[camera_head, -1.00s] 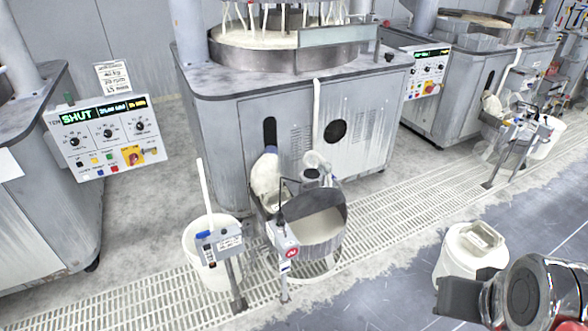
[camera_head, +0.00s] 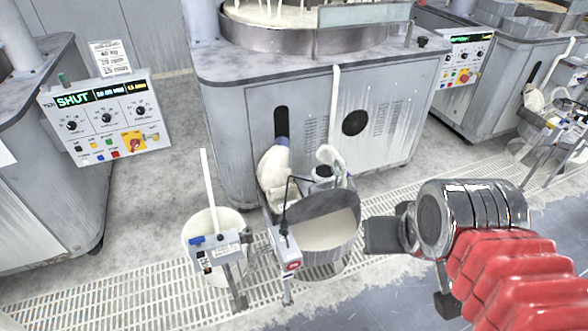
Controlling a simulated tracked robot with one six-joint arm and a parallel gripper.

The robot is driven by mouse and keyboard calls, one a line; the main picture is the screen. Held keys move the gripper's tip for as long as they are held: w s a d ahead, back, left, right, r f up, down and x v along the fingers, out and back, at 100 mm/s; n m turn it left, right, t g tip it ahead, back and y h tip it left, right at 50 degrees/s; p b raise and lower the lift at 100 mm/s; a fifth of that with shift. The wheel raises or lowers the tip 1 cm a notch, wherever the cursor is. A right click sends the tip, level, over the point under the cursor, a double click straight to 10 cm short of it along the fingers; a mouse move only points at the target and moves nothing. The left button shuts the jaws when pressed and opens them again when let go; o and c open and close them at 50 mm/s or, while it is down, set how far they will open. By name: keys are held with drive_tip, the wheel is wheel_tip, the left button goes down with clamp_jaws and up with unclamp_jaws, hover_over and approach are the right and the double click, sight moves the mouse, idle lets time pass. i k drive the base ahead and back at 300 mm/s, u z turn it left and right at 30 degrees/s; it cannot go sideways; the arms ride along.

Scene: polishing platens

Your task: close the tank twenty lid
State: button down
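The round grey metal tank (camera_head: 325,262) stands on the floor grating in front of the middle polishing machine. Its top is at least partly open, and pale slurry (camera_head: 325,230) shows inside. A dark grey curved surface (camera_head: 318,204) rises behind the slurry; I cannot tell whether it is a raised lid or the inner wall. A grey post with a red round tag (camera_head: 293,266) stands at its front left; the number is too small to read. My gripper (camera_head: 388,236) is just right of the tank, apparently apart from it. One dark finger points left; the other is not clearly seen.
A white bucket (camera_head: 205,270) with a white stick and a grey bracket box stands left of the tank. White hoses (camera_head: 272,170) hang behind it from the machine (camera_head: 235,140). A control panel (camera_head: 105,115) reading SHUT is at left. Open floor lies at lower right.

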sight(318, 204)
drive_tip(key=u, duration=0.45)
drive_tip(key=i, duration=1.05)
drive_tip(key=u, duration=0.4)
